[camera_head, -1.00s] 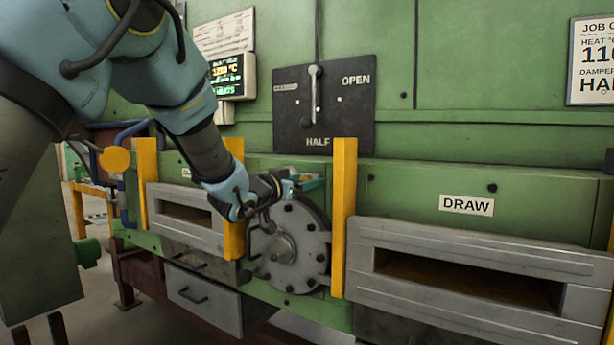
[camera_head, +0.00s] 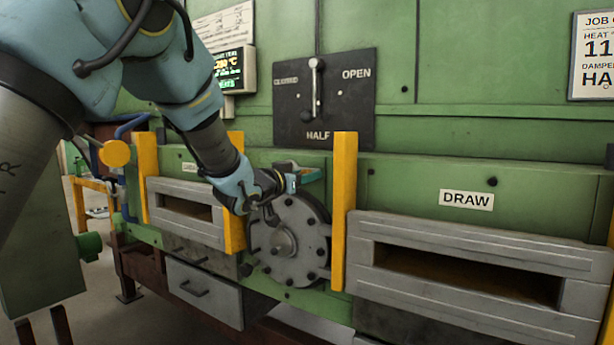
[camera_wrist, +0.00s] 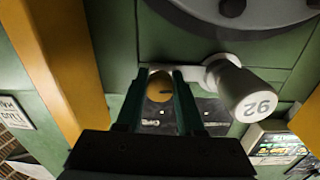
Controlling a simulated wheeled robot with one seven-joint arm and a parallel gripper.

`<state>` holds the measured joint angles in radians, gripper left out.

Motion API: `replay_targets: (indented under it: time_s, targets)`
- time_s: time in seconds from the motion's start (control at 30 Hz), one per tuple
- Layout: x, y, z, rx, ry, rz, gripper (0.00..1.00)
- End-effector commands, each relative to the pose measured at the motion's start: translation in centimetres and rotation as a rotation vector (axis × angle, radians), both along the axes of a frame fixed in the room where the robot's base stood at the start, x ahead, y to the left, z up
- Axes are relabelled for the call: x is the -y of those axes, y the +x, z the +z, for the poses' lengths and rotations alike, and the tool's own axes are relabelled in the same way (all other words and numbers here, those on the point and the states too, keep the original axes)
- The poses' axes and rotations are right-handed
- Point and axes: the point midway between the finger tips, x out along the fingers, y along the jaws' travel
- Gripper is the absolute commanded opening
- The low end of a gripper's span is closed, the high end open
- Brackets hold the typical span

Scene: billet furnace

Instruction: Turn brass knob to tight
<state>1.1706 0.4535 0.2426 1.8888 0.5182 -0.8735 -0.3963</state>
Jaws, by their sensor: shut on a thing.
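A pale grey arm with a cylinder marked "92" (camera_wrist: 246,92) is just to the right of the knob. In the head view my gripper (camera_head: 303,178) is at the top of the round grey bolted cover (camera_head: 292,243); the knob cannot be made out there.
A yellow post (camera_head: 344,210) stands close to the right of my gripper, and another (camera_head: 234,210) is left of the cover. The DRAW slot (camera_head: 470,275) lies to the right.

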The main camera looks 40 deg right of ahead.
Motion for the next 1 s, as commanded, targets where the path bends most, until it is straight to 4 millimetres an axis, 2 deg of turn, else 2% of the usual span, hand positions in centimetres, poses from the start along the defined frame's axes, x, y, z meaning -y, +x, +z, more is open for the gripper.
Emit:
replay_targets:
  time_s: [0.53, 0.77, 1.0]
  targets:
    - [0.0, -0.05, -0.29, 0.056, 0.013, -0.001, 0.0]
    - [-0.04, 0.02, -0.55, 0.203, 0.051, 0.0, 0.0]
    - [-0.05, -0.01, -0.61, 0.42, 0.107, 0.001, 0.0]
